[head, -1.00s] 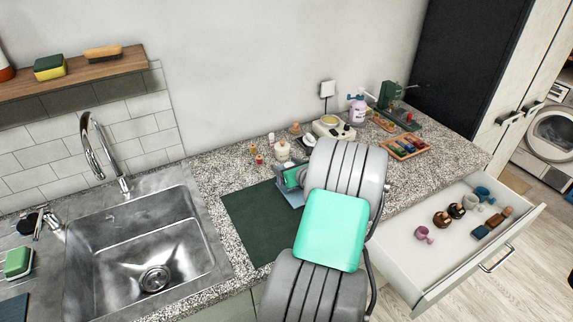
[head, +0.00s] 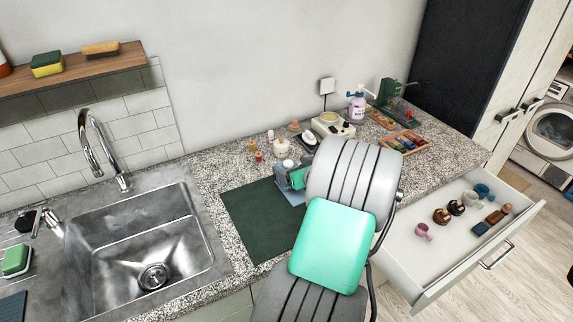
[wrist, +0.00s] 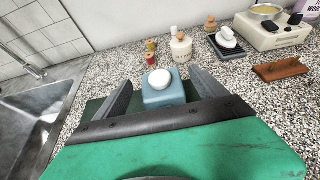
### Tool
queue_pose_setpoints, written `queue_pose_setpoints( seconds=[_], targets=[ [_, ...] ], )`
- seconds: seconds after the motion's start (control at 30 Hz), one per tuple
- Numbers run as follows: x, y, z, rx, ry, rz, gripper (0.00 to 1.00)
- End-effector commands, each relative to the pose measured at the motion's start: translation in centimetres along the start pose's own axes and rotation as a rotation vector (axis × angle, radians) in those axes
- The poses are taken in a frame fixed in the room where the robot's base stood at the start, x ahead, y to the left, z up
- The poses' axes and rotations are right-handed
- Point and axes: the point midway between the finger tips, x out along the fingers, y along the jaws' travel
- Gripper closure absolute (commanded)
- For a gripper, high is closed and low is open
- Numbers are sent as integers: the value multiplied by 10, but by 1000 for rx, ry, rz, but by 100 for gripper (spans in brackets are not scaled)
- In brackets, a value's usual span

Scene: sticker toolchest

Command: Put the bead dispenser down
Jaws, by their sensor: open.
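A blue-grey block with a white rounded top, which looks like the bead dispenser (wrist: 161,95), sits between my fingers in the wrist view. In the head view its blue part (head: 291,196) shows at the right side of the dark green mat (head: 252,222), partly hidden by my arm. It appears upright at the mat. My gripper (wrist: 160,76) is open, with one finger to each side of the dispenser and a visible space between. In the head view my gripper (head: 297,179) is mostly hidden behind my grey arm link.
A white jar (wrist: 181,48) and small spools (wrist: 151,52) stand just behind the mat. A cream device (head: 332,125) and a wooden tray (head: 405,143) are farther right. The sink (head: 150,240) lies left. An open drawer (head: 455,235) holding several items juts out at right.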

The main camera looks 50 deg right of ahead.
Motion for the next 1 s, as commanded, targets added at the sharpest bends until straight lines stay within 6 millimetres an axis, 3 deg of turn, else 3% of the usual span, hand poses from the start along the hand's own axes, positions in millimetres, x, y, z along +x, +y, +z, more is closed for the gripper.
queue_pose_setpoints(
  seconds=[0.1,0.3,0.47,0.53,0.57,0.67,0.7,0.77,0.8,0.9,1.0],
  targets=[
    [-33,-2,-1,0,-2,-7,18],
    [-68,-1,-1,0,0,-4,18],
    [-73,4,1,-18,3,6,18],
    [-67,22,4,-116,32,42,18],
    [-62,35,6,-196,52,70,18],
    [-51,108,11,-627,138,227,18],
    [-52,142,12,-852,166,311,18],
    [-60,192,10,-1205,187,447,18],
    [-71,221,8,-1436,185,539,18],
    [-108,283,2,-1987,125,770,18],
    [-155,326,-5,-2473,-11,995,18]
  ],
)
